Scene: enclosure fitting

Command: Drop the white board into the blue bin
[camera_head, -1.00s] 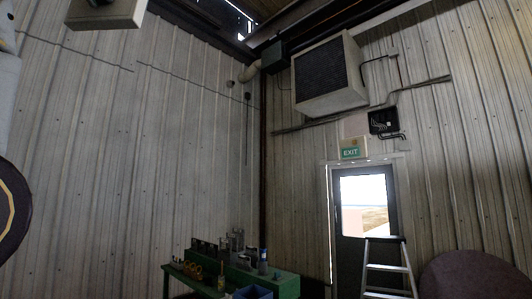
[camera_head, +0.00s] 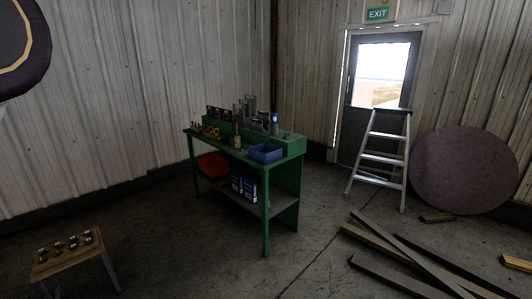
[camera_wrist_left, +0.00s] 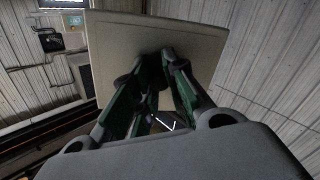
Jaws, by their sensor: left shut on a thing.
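The white board (camera_wrist_left: 110,52) fills the upper middle of the left wrist view as a flat, pale, tilted panel. My left gripper (camera_wrist_left: 155,68) has its green-and-black fingers shut on the board near its middle. The board and the left gripper are not in the head view. The blue bin (camera_head: 266,153) sits on the right front part of the green workbench (camera_head: 265,210) in the head view. The bin is well away from me across the room. My right gripper is not in view.
Yellow and grey items (camera_head: 213,131) stand on the bench left of the bin. An orange-red bin (camera_head: 212,166) is on its lower shelf. A stepladder (camera_head: 380,160), a round disc (camera_head: 463,170) and loose planks (camera_head: 410,255) are at right. A small stool (camera_head: 68,258) is at left front.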

